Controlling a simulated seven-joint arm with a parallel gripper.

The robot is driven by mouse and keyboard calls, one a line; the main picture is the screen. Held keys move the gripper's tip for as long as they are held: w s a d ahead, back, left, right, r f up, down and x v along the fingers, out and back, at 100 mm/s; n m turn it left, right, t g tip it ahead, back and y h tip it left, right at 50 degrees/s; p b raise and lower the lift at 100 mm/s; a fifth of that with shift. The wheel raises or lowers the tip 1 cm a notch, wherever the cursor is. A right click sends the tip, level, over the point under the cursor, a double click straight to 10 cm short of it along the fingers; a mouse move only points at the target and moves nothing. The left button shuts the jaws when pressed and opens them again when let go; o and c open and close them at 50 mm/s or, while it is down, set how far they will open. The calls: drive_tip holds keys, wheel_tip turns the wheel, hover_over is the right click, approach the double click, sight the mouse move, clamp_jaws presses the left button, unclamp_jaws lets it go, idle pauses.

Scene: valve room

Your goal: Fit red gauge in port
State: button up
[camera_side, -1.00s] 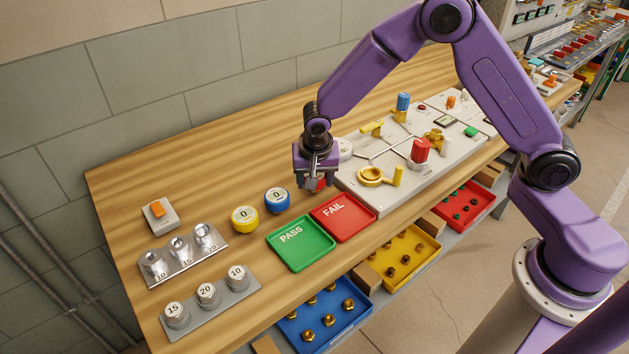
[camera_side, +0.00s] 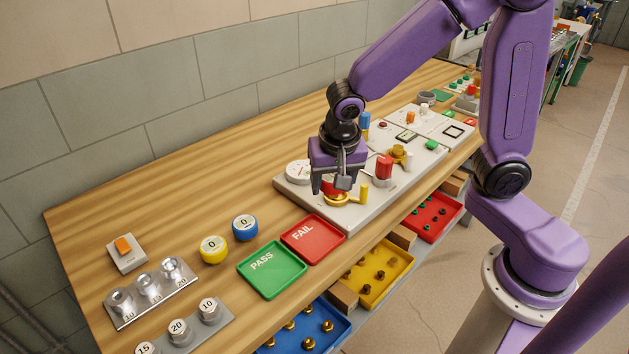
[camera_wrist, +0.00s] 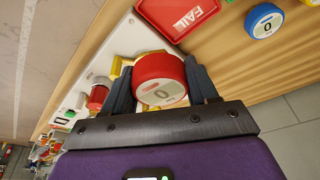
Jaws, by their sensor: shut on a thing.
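In the side view my gripper (camera_side: 330,187) hangs over the near left part of the pale valve board (camera_side: 292,186). Only a bit of the red gauge (camera_side: 332,186) shows there between the fingers. Just below it is a round gold ring fitting (camera_side: 341,200), partly hidden; I take it for the port. I cannot tell whether gauge and ring touch.
A yellow post (camera_side: 364,194) and a red cylinder (camera_side: 384,166) stand close by on the board, with a white dial (camera_side: 299,172) behind left. A red FAIL tray (camera_side: 313,238), green PASS tray (camera_side: 272,269), blue gauge (camera_side: 245,227) and yellow gauge (camera_side: 213,249) lie left.

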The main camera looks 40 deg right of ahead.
drive_tip(key=shift+s+d+r, duration=0.15)
drive_tip(key=shift+s+r, duration=0.1)
drive_tip(key=shift+s, duration=0.25)
drive_tip(key=shift+w+d, duration=0.2)
drive_tip(key=shift+d, duration=0.05)
drive_tip(key=w+d+m+g+h, duration=0.1)
drive_tip(key=w+d+m, duration=0.5)
drive_tip(key=d, duration=0.1)
drive_tip(key=shift+f, duration=3.55)
drive_tip(key=shift+s+f, duration=0.1)
drive_tip(key=shift+f, duration=1.1)
